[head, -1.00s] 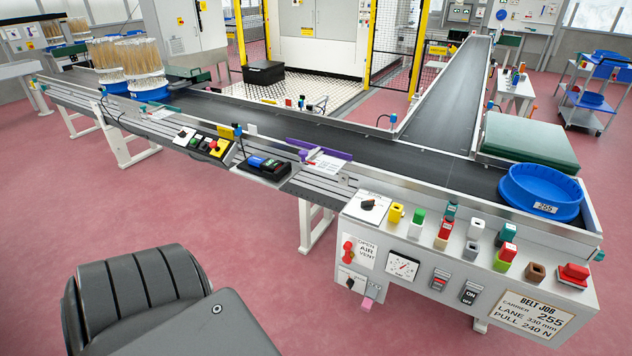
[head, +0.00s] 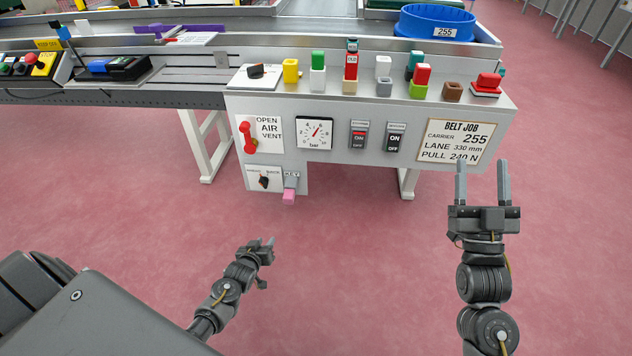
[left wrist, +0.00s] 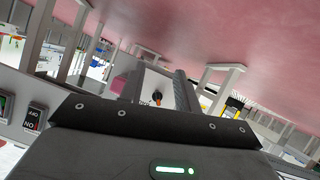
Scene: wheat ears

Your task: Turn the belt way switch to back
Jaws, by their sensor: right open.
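The switch with a small black knob (head: 263,181) sits on a white plate at the lower left of the grey control panel. BACK reads at the plate's right; the left word is too small to read. The knob's exact setting is hard to tell. My left gripper (head: 262,243) is below and in front of it, apart from it. In the left wrist view the knob (left wrist: 157,97) shows between the two spread fingers of my left gripper (left wrist: 158,85), which hold nothing. My right gripper (head: 483,165) is open and empty, in front of the panel's right end.
A pink-ended lever (head: 289,195) hangs just right of the switch plate. A red air-vent handle (head: 247,138) is above it. Another black knob (head: 256,72), coloured blocks and a blue tub (head: 437,22) are on top. The floor before the panel is clear.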

